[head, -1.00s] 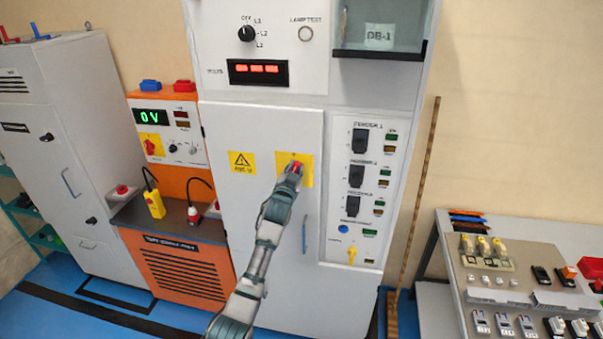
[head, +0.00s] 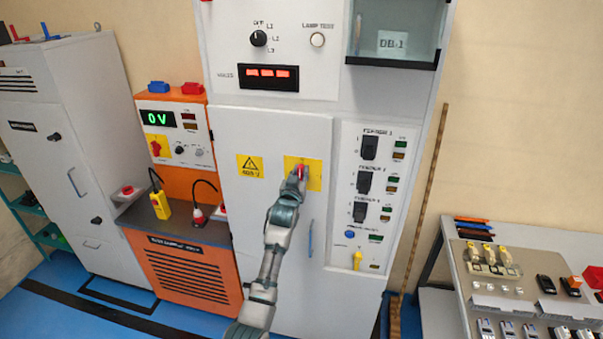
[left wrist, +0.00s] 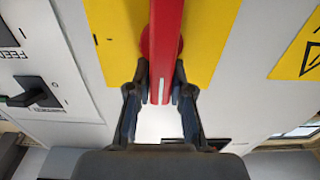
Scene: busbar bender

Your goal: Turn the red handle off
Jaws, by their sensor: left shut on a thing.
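The red handle (head: 301,170) sits on a yellow plate (head: 316,175) on the grey cabinet door, mostly hidden behind my gripper in the head view. In the left wrist view the handle (left wrist: 166,45) is a long red bar over a round red base, on the yellow plate (left wrist: 205,40). My left gripper (head: 297,178) is at the handle. In the left wrist view its two fingers (left wrist: 160,85) are shut on the bar's near end, one on each side. My right gripper is not in view.
A blue door pull (head: 311,238) is below right of the plate. Breaker switches (head: 370,147) line the panel to the right. An orange unit (head: 180,265) stands left. A bench (head: 545,240) with electrical parts is at the far right.

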